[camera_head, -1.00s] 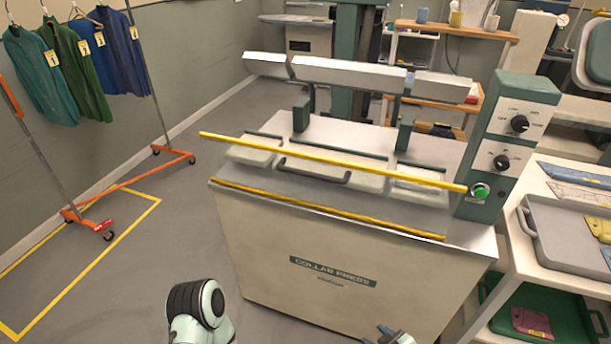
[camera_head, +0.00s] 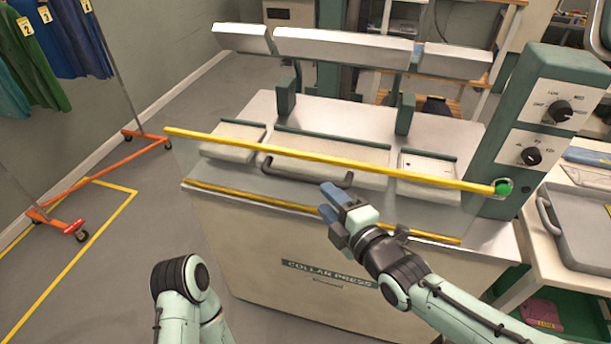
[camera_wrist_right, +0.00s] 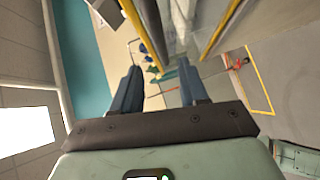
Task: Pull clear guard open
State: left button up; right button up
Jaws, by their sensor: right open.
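The clear guard (camera_head: 228,178) is a see-through panel with a yellow bar along its upper edge and another along its lower edge. It stands at the front of the collar press (camera_head: 225,222). A dark handle (camera_head: 305,174) lies across the guard's middle. My right gripper (camera_head: 332,200) has blue fingers and is open in front of the guard, a little right of the handle and apparently apart from it. In the right wrist view, the open fingers (camera_wrist_right: 158,80) have nothing between them. My left gripper is out of view.
A control column with knobs (camera_head: 545,125) and a green button (camera_head: 503,187) stands at the press's right end. A grey tray (camera_head: 580,235) is on the right. A garment rail (camera_head: 120,70) stands at the left.

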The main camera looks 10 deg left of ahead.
aim_at(309, 181)
jog(key=p+x, duration=0.1)
jog(key=x, duration=0.9)
jog(key=shift+d, duration=0.1)
grip_shut()
